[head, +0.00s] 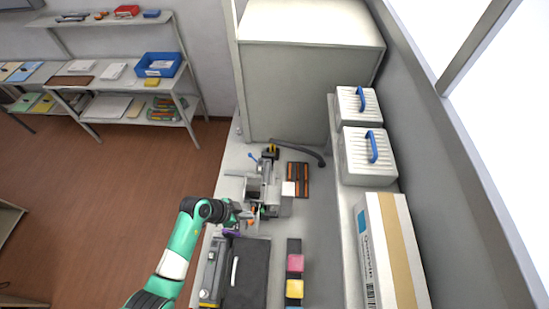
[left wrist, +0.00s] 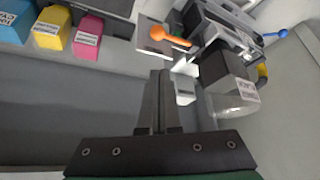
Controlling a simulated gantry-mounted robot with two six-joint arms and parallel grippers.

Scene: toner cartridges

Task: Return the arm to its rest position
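My left arm comes in from the lower left in the head view, and its gripper (head: 236,215) is over the bench beside a grey device (head: 262,190). In the left wrist view the two dark fingers of my left gripper (left wrist: 160,75) lie together, with nothing visible between them. The device also shows in the left wrist view (left wrist: 222,70), with an orange lever (left wrist: 168,38) and a blue lever (left wrist: 275,34). A pink cartridge (head: 295,263) and a yellow cartridge (head: 294,288) sit in a row at the right of the bench. My right gripper is not in view.
A dark mat-like panel (head: 247,272) lies at the front of the bench. White boxes with blue handles (head: 367,165) and a carton (head: 390,250) stand on the right ledge. A large grey cabinet (head: 290,95) blocks the back. Open floor (head: 110,190) lies to the left.

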